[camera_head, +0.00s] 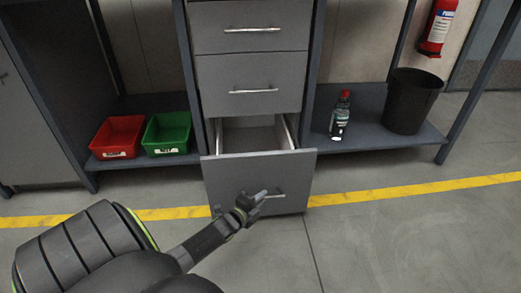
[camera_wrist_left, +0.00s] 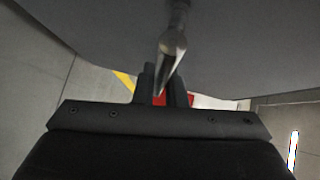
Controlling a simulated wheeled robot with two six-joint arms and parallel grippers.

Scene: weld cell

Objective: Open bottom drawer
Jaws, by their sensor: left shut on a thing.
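The bottom drawer (camera_head: 258,180) of the grey cabinet is pulled out in the head view, and its empty-looking inside (camera_head: 250,137) shows behind the front panel. My left gripper (camera_head: 262,196) is at the left part of the drawer's bar handle (camera_head: 276,195). In the left wrist view the handle (camera_wrist_left: 172,48) runs between the fingers of my left gripper (camera_wrist_left: 163,88), which is shut on it. The grey drawer front (camera_wrist_left: 240,50) fills the upper part of that view. My right gripper is not in view.
Two shut drawers (camera_head: 252,75) are above. A red bin (camera_head: 118,137) and a green bin (camera_head: 167,133) stand on the left shelf. A bottle (camera_head: 340,118) and a black bucket (camera_head: 410,101) stand on the right shelf. The floor in front is clear, with a yellow line (camera_head: 410,189).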

